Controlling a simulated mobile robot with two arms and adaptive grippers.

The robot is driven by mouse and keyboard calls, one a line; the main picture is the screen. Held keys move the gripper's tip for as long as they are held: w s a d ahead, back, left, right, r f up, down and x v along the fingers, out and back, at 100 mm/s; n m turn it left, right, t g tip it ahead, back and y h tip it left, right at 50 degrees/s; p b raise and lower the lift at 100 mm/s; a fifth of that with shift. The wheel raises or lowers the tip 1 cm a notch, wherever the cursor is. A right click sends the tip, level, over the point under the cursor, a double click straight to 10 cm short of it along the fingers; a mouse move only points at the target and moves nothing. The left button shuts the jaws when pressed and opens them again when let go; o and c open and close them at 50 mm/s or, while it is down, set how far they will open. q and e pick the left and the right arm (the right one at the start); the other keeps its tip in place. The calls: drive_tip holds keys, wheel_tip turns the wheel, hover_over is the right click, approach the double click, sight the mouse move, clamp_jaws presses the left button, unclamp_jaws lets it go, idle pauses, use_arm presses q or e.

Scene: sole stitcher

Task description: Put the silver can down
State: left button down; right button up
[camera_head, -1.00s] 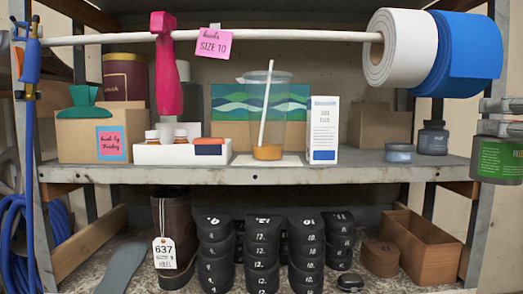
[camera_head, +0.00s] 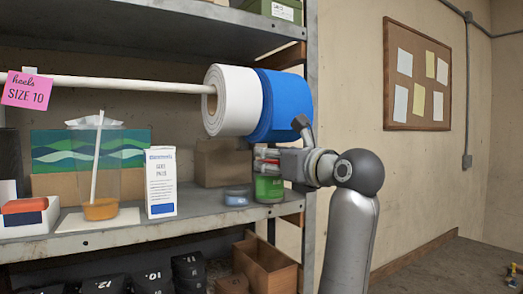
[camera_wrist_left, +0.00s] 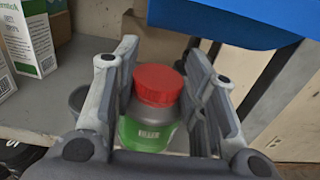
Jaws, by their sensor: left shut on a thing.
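The silver can (camera_head: 268,189), grey with a green label, is at the right end of the middle shelf (camera_head: 190,215). My right gripper is not in view.
A small blue-grey tin (camera_head: 237,196) stands just left of the can. A white box (camera_head: 160,182) and a measuring cup (camera_head: 100,180) are further left. White (camera_head: 232,100) and blue (camera_head: 285,105) rolls hang above. A shelf post (camera_head: 311,100) stands close at right.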

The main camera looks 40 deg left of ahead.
sight(263, 160)
use_arm(q)
drive_tip(key=p+x, duration=0.3)
drive_tip(key=x, duration=0.1)
drive_tip(key=shift+w+a+r, duration=0.15)
drive_tip(key=shift+a+r, duration=0.05)
drive_tip(key=shift+a+f, duration=0.3)
drive_tip(key=shift+d, duration=0.45)
drive_tip(key=shift+f, duration=0.25)
drive_tip(key=c, duration=1.1)
unclamp_jaws()
drive_tip(key=shift+a, duration=0.15)
drive_tip(key=shift+o, duration=1.1)
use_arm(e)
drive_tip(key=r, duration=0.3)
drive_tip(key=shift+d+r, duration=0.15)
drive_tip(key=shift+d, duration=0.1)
use_arm(q)
drive_tip(key=shift+r, duration=0.15)
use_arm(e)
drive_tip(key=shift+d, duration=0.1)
